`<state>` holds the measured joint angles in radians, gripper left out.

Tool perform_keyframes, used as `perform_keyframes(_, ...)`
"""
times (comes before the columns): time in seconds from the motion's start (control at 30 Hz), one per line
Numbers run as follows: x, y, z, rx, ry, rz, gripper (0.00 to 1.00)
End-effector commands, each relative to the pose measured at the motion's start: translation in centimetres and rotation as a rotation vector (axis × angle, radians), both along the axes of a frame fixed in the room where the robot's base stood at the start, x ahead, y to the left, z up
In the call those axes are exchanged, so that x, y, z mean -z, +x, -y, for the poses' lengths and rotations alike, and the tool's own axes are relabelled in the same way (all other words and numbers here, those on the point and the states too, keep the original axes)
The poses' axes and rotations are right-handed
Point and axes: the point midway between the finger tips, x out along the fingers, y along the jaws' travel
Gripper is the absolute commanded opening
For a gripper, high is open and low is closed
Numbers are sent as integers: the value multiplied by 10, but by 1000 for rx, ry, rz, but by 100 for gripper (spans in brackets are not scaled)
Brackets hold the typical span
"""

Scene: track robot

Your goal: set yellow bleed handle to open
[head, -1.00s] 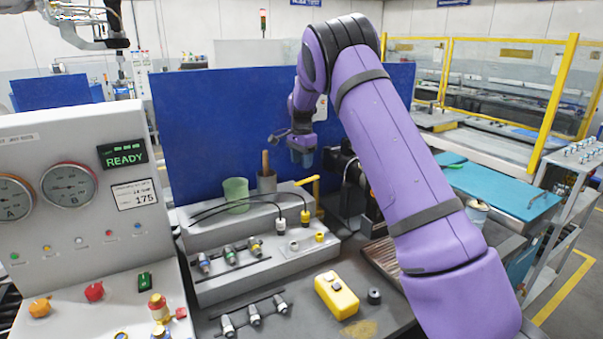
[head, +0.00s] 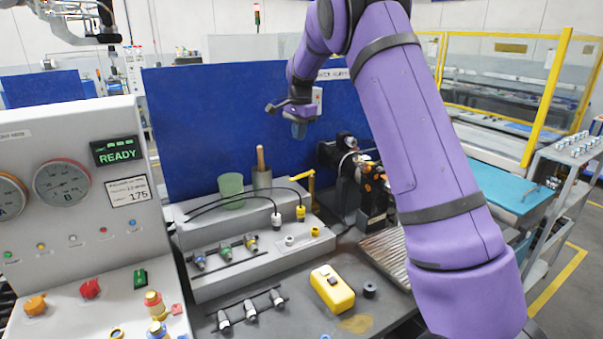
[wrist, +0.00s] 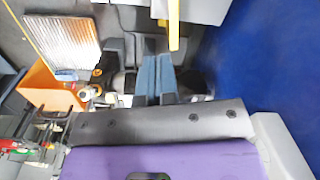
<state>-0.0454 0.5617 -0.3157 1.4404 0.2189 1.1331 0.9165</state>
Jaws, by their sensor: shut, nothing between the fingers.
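The yellow bleed handle (head: 303,175) is at the back right of the grey fixture block. Its arm points left from the top of a yellow upright. It also shows as a yellow bar (wrist: 173,27) at the top of the wrist view. My gripper (head: 299,131) hangs above the handle, fingers down, in front of the blue panel. Its blue-grey fingers are together and empty in the wrist view (wrist: 156,62). They appear apart from the handle.
A green cup (head: 231,190) and a holder with a wooden rod (head: 262,178) stand left of the handle. Black cables arch across the block. A dark machine (head: 350,180) stands to the right. The blue panel (head: 215,120) is close behind.

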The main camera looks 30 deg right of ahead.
Motion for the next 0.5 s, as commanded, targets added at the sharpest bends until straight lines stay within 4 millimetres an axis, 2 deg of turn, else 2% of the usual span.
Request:
perform_keyframes(0.03, -18, -15, -3, -31, 7, 19, 0)
perform_keyframes(0.2, -59, -62, -15, -152, 17, 69, 0)
perform_keyframes(0.5, -113, -153, -39, -381, 8, 160, 0)
